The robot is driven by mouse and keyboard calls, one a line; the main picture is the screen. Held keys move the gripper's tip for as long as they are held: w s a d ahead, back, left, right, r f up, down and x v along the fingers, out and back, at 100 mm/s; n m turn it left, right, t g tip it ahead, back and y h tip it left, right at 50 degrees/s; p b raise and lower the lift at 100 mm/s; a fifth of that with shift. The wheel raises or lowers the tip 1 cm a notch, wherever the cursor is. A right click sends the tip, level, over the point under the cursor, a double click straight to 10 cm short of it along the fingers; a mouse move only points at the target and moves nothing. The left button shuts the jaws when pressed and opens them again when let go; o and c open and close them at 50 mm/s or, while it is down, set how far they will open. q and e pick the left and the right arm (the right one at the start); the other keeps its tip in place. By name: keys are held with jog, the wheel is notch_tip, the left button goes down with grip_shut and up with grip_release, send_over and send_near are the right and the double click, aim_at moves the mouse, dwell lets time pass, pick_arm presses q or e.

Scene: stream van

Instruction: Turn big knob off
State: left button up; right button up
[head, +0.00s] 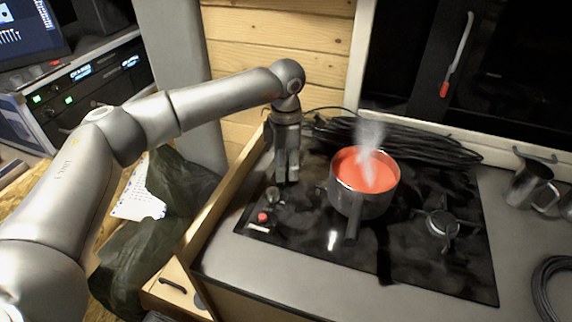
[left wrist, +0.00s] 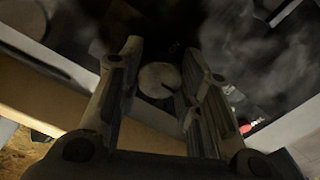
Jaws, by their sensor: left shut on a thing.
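A round pale knob (left wrist: 158,80) with a dark mark lies between the fingers of my left gripper in the left wrist view. My left gripper (head: 287,180) points down at the left part of the black stove top (head: 420,268) in the head view. It is shut on this knob (left wrist: 165,72), which its fingers hide in the head view. A smaller metal knob (head: 272,195) and a red button (head: 262,217) sit just in front of the gripper. My right gripper is not in view.
A steaming pot of red liquid (head: 350,204) stands close to the right of my left gripper, its handle toward the front. A bare burner (head: 441,224) is farther right. Black cables (head: 405,139) lie behind the stove. Metal mugs (head: 531,184) stand at the right.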

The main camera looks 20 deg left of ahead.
aim_at(286, 165)
pick_arm(q)
jog(key=o, duration=1)
jog(key=shift+r, duration=0.15)
notch_tip(286, 165, up, 12)
